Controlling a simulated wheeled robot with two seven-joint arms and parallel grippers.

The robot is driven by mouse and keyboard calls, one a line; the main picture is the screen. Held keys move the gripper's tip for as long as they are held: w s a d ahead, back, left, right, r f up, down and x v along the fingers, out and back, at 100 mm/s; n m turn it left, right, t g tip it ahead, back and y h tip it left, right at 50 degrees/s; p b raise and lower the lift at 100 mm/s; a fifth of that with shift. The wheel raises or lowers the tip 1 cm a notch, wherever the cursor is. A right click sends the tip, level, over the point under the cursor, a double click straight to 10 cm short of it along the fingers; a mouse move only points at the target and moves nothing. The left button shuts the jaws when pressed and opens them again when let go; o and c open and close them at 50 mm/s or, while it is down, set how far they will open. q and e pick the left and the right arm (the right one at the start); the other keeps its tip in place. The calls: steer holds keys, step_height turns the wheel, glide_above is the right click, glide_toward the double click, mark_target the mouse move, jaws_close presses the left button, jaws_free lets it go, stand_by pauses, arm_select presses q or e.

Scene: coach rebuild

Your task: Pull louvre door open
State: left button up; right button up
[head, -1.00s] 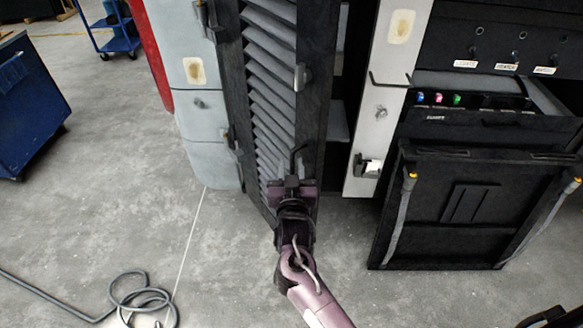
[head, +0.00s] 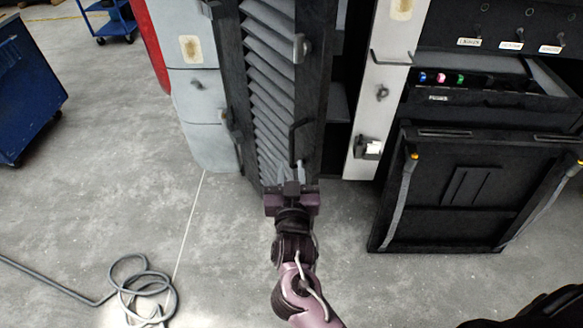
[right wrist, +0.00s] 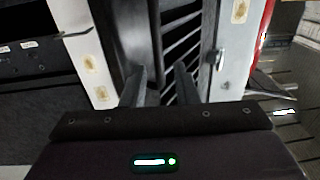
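The louvre door (head: 270,75) has grey slats in a black frame and stands partly open at an angle, with dark shelving visible beside it. Its black bar handle (head: 293,145) is on the right part of the frame. My right gripper (head: 291,187) is in front of the door's lower part, just below the handle in the head view. In the right wrist view, its two fingers (right wrist: 162,80) are apart, with a dark upright bar, likely the handle (right wrist: 157,45), showing beyond and between them. No contact is clear. My left gripper is not in view.
A black panel (head: 450,215) leans under a control drawer at right. A pale post (head: 375,110) with a hook stands between it and the door. A grey hose (head: 145,290) lies on the floor at left. Blue carts (head: 25,95) stand farther left. Floor before the door is clear.

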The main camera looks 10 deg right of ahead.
steer(key=shift+d+f, duration=0.15)
steer(key=shift+c, duration=1.2)
steer(key=d+m, duration=0.1)
steer(key=d, duration=0.1)
steer(key=s+d+f+m+b, duration=0.1)
steer(key=d+m, duration=0.1)
steer(key=d+f+m, duration=0.1)
steer(key=d, duration=0.2)
steer(key=shift+s+f+m+y+b, duration=0.2)
steer(key=shift+s+m+y+b, duration=0.2)
jaws_close()
steer(key=s+d+r+m+y+b, duration=0.2)
steer(key=d+r+m+y+b, duration=0.15)
steer(key=d+m, duration=0.5)
steer(key=w+a+f+m+p, duration=0.1)
steer(key=w+a+m+p, duration=0.1)
steer(key=w+a+p, duration=0.3)
steer(key=shift+w, duration=1.8)
